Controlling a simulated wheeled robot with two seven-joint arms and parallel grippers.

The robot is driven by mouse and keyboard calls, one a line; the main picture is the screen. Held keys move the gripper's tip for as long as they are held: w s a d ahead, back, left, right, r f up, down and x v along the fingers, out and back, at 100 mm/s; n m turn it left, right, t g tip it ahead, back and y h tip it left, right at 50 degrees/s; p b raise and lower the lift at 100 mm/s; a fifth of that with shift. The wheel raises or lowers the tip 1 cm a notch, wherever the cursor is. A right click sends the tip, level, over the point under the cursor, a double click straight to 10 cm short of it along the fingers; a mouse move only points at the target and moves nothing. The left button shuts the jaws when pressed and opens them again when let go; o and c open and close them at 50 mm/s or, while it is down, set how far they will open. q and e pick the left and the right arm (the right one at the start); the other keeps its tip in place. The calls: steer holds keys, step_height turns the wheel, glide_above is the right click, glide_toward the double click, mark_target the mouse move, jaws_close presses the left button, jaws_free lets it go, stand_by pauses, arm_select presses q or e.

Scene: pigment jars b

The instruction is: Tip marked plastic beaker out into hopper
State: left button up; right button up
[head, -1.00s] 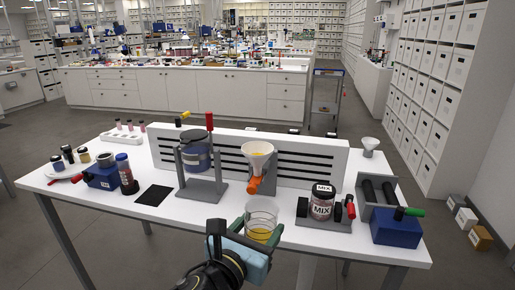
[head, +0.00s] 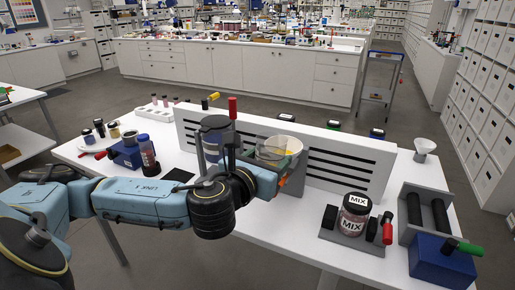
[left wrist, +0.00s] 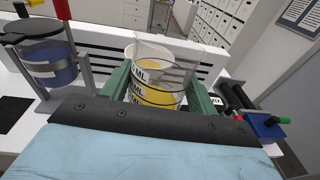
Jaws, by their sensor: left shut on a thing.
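My left gripper (left wrist: 155,88) is shut on the clear plastic beaker (left wrist: 150,95), its green fingers on either side. The beaker bears dark "ML" marking and shows yellow contents. In the head view the beaker (head: 268,152) is held up at the white hopper (head: 288,143) and looks tilted. The beaker and gripper partly cover the hopper. I cannot tell whether anything is flowing out. My right gripper is not in view.
A lidded blue jar in a stand (head: 214,138) is left of the hopper, close behind my left arm. A slotted white panel (head: 345,160) stands behind. A MIX jar (head: 354,215) and a blue box (head: 442,262) are at the right. The front middle of the table is clear.

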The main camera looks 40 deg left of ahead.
mark_target(257, 149)
arm_select(q)
steer(key=shift+o, duration=0.2)
steer(key=a, duration=0.1)
steer(key=a+r+y, duration=0.1)
steer(key=a+n, duration=0.1)
steer(key=shift+s+r, duration=0.15)
steer(key=shift+r, duration=0.1)
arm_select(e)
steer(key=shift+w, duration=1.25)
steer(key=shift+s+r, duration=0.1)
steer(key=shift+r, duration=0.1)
